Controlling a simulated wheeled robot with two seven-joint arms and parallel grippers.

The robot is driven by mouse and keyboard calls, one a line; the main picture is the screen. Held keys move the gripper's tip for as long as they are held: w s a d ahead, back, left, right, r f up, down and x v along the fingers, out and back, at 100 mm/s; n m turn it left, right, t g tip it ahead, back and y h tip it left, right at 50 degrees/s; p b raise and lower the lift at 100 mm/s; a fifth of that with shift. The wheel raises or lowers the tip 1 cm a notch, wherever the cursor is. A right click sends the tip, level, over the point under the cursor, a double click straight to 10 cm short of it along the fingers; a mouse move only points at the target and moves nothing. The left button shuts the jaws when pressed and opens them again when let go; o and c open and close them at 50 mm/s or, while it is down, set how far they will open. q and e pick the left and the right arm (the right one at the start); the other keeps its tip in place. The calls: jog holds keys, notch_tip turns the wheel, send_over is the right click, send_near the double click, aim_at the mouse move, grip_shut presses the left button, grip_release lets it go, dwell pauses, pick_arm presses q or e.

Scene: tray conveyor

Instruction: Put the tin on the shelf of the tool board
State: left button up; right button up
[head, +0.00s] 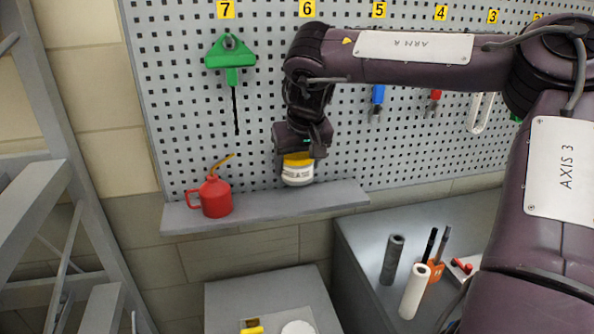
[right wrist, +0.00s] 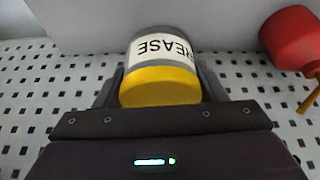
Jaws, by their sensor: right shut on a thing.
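The tin is upright at the grey shelf (head: 265,207) of the tool board (head: 180,110), right of the shelf's middle. I cannot tell whether its base touches the shelf. My left gripper is not in view.
A red oil can (head: 216,198) stands on the shelf's left part. A green tool (head: 231,55) and other tools hang on the board. Below right, a grey bench (head: 375,240) holds dark and white rolls and a pen holder. A ladder-like frame (head: 75,190) stands left.

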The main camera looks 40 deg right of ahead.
aim_at(298, 180)
jog(key=shift+f, duration=0.65)
notch_tip(298, 180, down, 3)
jog(key=p, duration=0.2)
jog(key=shift+s+p, duration=0.15)
jog(key=shift+p, duration=0.2)
jog(key=shift+f, duration=0.25)
jog(key=shift+w+d+f, duration=0.1)
jog(key=shift+w+f, duration=0.1)
jog(key=shift+w, duration=0.05)
jog(key=shift+s+f, duration=0.1)
jog(key=shift+f, duration=0.05)
jog(key=o, duration=1.2)
